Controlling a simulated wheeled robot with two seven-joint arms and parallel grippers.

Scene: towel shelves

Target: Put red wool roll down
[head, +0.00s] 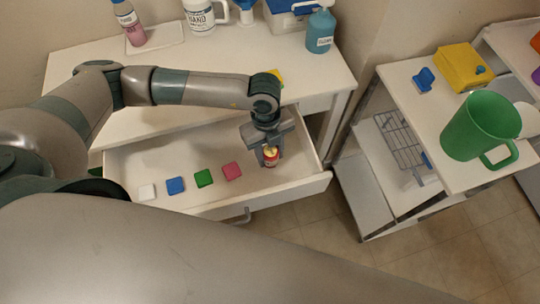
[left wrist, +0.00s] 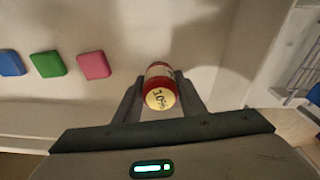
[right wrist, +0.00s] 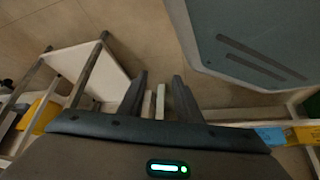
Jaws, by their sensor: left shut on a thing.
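The red roll (head: 271,161) has a pale yellow end, marked "10%" in the left wrist view (left wrist: 159,98), and a pale band round its side. My left gripper (head: 269,148) points down over the right part of the open white drawer (head: 205,208) and is shut on the roll. The roll is low in the drawer; I cannot tell whether it touches the floor. My right gripper (right wrist: 160,95) shows only in the right wrist view, open with nothing between its fingers, above the tiled floor and furniture.
White, blue (head: 175,185), green (head: 204,178) and pink (head: 231,171) blocks lie in a row left of the roll. Bottles stand on the desk (head: 240,50) behind. A cart (head: 395,70) with a green jug (head: 478,125) stands at right. The drawer's back left is clear.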

